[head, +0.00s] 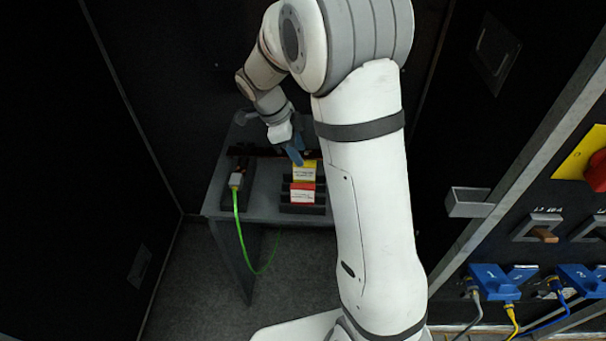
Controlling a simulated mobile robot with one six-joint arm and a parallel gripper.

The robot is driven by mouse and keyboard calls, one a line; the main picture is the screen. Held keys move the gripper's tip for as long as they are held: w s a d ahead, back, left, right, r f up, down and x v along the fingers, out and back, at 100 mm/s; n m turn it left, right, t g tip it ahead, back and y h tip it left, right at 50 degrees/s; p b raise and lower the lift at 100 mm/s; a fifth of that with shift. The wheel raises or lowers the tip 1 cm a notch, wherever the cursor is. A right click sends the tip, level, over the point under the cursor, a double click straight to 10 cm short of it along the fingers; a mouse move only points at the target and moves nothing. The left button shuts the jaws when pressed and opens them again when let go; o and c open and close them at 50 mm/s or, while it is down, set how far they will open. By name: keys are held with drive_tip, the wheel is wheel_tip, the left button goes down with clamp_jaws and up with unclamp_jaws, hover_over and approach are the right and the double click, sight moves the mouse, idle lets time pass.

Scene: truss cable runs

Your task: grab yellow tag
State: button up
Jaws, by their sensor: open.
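The yellow tag (305,171) has a white label and stands upright in a dark rack on the small grey table. A red tag (302,193) with a white label stands in the rack in front of it. My gripper (296,158) has blue fingers and is at the upper left edge of the yellow tag, pointing down. The fingers look close to the tag's top, but I cannot tell whether they touch it. The gripper is open, and nothing is visibly held. My arm hides the right part of the table and perhaps part of the rack.
A dark block with a connector and green cable (237,200) sits left on the table (265,196); the cable hangs over the front edge.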

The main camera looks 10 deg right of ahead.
sight(307, 169)
drive_tip(key=p+x, duration=0.1)
drive_tip(key=x, duration=0.6)
drive_tip(key=shift+a+f, duration=0.15)
drive_tip(key=shift+f, duration=0.1)
clamp_jaws()
